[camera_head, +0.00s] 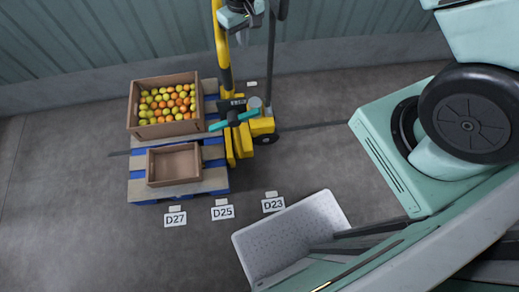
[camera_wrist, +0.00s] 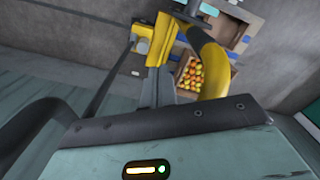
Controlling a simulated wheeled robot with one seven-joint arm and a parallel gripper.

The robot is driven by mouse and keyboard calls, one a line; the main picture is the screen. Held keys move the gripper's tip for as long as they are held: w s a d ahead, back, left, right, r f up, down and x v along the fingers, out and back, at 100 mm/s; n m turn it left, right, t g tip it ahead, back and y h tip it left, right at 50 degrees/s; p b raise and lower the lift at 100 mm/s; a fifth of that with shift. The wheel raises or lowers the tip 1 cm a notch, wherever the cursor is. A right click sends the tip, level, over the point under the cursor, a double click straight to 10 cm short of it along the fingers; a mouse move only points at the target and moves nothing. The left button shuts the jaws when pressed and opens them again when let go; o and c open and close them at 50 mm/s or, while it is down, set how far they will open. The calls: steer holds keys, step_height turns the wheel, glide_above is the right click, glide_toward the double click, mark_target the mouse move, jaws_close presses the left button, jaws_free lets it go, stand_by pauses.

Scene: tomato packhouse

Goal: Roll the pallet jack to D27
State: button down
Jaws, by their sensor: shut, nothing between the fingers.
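The yellow pallet jack (camera_head: 263,126) stands on the floor against the right side of a blue pallet (camera_head: 148,191). Its curved yellow tube rises to the top edge. A bar with teal ends crosses in front of its body. The tube also shows large in the wrist view (camera_wrist: 211,62), just beyond my gripper. The D27 floor sign (camera_head: 175,219) lies in front of the pallet's left half, left of the jack. My gripper (camera_head: 240,12) is shut and empty beside the tube's upper part, cut by the top edge. Its fingertips are hard to make out; whether it touches the tube, I cannot tell.
The pallet carries a crate of tomatoes (camera_head: 133,113) and an empty brown crate (camera_head: 174,181). Signs D25 (camera_head: 222,212) and D23 (camera_head: 273,204) stand right of D27. A wall (camera_head: 100,83) closes the back. The left floor is clear.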

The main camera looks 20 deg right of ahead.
mark_target(216, 37)
steer(key=shift+w+a, duration=0.3)
steer(key=shift+a, duration=0.85)
steer(key=shift+w+a, duration=0.35)
steer(key=shift+a, duration=0.8)
steer(key=shift+w+a, duration=0.3)
steer(key=shift+a, duration=0.85)
steer(key=shift+w+a, duration=0.3)
steer(key=shift+a, duration=0.65)
steer(key=shift+s+d, duration=0.15)
steer(key=shift+d, duration=0.35)
steer(key=shift+s+d, duration=0.15)
steer(key=shift+d, duration=0.35)
step_height(216, 37, up, 10)
steer(key=p, duration=0.6)
steer(key=shift+p, duration=0.3)
